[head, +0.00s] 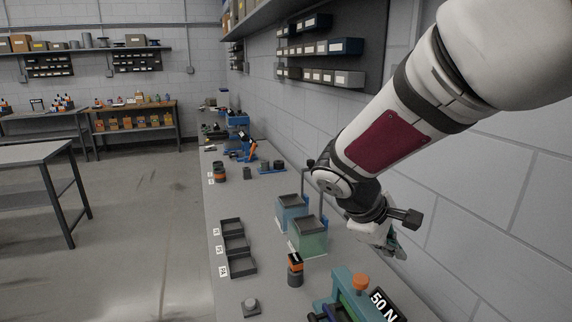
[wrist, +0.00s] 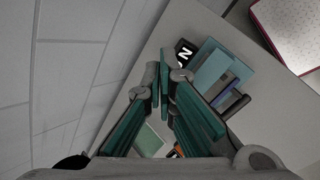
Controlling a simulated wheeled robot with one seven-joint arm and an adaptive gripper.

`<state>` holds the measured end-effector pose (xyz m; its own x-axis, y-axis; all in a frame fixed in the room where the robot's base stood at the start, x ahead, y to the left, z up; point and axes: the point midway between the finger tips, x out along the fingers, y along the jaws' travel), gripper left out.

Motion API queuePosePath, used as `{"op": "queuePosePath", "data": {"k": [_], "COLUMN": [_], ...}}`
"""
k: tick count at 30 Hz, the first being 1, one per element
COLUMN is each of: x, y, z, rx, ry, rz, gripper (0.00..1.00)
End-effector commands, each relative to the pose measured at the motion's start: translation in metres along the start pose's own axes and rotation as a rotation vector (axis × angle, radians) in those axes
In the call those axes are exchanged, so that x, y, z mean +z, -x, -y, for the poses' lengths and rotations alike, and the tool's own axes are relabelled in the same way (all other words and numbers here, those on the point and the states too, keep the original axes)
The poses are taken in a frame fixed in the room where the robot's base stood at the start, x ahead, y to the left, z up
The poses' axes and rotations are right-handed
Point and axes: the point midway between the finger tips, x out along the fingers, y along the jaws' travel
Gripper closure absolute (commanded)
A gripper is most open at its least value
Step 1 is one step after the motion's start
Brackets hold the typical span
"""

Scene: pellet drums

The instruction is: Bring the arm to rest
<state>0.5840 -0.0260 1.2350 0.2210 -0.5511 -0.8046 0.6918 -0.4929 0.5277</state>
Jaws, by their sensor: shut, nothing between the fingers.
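My white arm (head: 390,140) reaches in from the upper right of the head view, beside the wall. My gripper (head: 394,246) hangs at its lower end, above the right side of the bench and to the right of the green box. In the wrist view my gripper (wrist: 167,78) shows its teal-padded fingers drawn together at the tips. Nothing is seen held between them. The arm and gripper appear clear of the bench and the objects on it.
The long bench (head: 265,286) holds a blue box (head: 291,215), a green box (head: 309,238), black trays (head: 240,266), a small dark drum (head: 295,278) and a teal fixture with a 50 N sign (head: 384,304). Wall bins (head: 335,78) hang behind. Open floor (head: 140,215) lies left.

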Motion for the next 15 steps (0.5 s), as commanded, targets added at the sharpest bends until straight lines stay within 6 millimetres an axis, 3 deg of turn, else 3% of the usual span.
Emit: {"op": "queuePosePath", "data": {"k": [6, 15], "x": [0.048, 0.095], "y": [0.029, 0.063], "z": [0.013, 0.047], "rx": [-0.104, -0.244], "ry": [-0.250, -0.571], "rz": [-0.083, -0.224], "gripper": [1.00, 1.00]}}
